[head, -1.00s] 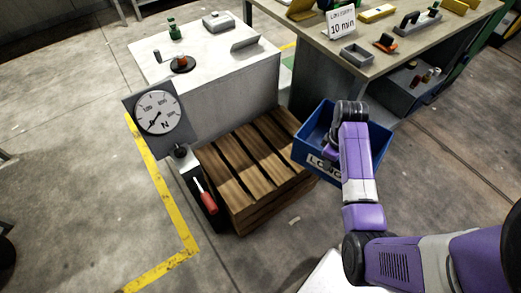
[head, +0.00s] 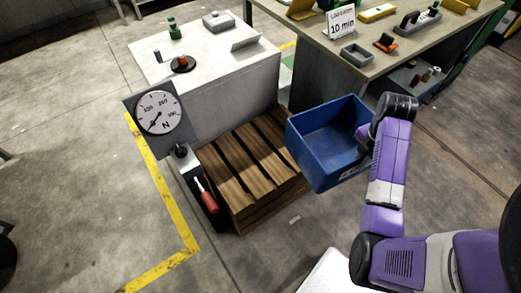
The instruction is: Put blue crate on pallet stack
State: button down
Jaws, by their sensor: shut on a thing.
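The blue crate (head: 318,150) is an open-topped box in the head view, held in the air and tilted, just right of the pallet stack. It looks empty inside. My gripper (head: 366,150) is at the crate's right side and shut on it; its fingertips are mostly hidden behind my wrist. The wooden pallet stack (head: 240,170) stands on the floor at the middle, its slatted top bare. The crate's left edge overlaps the stack's right edge in the picture; I cannot tell its exact height above it.
A white-topped cabinet (head: 215,85) stands behind the stack. A workbench (head: 330,50) with tools and a sign is at the back right. Yellow floor tape (head: 172,205) runs at left.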

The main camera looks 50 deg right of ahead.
aim_at(260, 150)
jog(key=i+j, duration=0.1)
jog(key=i, duration=0.4)
jog(key=i+j, duration=0.15)
jog(key=i, duration=0.35)
